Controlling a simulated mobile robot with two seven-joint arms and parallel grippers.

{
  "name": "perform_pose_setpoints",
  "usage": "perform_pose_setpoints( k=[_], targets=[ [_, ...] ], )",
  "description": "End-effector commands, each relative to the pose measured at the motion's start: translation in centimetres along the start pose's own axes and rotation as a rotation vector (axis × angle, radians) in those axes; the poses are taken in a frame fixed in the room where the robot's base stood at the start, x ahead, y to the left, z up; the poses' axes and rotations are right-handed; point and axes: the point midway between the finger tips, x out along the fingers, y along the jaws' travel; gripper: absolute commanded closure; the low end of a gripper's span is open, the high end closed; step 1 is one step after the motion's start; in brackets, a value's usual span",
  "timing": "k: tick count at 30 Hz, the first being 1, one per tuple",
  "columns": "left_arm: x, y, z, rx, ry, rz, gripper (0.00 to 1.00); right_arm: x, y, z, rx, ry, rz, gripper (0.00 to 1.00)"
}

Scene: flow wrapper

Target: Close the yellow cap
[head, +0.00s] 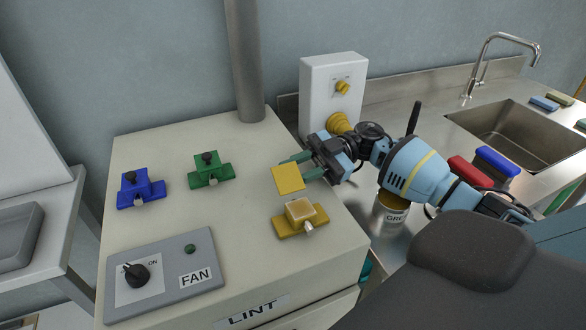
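The yellow cap (288,179) is a flat square plate raised at the back of a yellow fitting (301,219) on the cream machine top. It stands open, and the pale top of the fitting's small block is uncovered. My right gripper (297,167) comes in from the right, just behind and beside the raised cap. Its two green fingers are apart, with nothing seen between them. I cannot tell whether a finger touches the cap. My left gripper is not in view.
Blue (140,188) and green (210,170) fittings with black knobs stand left on the machine top. A grey FAN panel (165,276) lies in front. A grey pipe (245,60) rises behind. A labelled can (390,215) and a sink (520,135) are to the right.

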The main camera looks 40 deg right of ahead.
Motion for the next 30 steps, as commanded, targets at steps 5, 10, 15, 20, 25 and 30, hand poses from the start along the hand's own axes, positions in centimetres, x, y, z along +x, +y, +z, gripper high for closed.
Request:
perform_pose_setpoints(
  k=[5, 10, 15, 20, 25, 30],
  targets=[
    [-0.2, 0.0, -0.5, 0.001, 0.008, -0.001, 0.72, 1.3, 0.0, -0.1, 0.000, 0.001, 0.000, 0.72],
    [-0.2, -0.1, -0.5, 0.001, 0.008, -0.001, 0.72, 1.5, 0.0, 0.1, 0.001, 0.000, 0.000, 0.72],
    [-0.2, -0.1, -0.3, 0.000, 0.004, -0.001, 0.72, 1.5, 0.0, 0.1, 0.001, 0.000, 0.000, 0.77],
    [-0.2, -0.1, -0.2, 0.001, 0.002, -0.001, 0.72, 1.5, 0.0, 0.1, 0.001, 0.000, 0.000, 0.98],
    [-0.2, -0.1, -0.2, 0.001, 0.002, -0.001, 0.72, 1.5, 0.0, 0.0, -0.003, -0.001, 0.000, 1.00],
    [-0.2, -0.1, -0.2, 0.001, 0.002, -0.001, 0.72, 1.5, 0.0, -0.2, -0.034, -0.006, -0.002, 1.00]
  ],
)
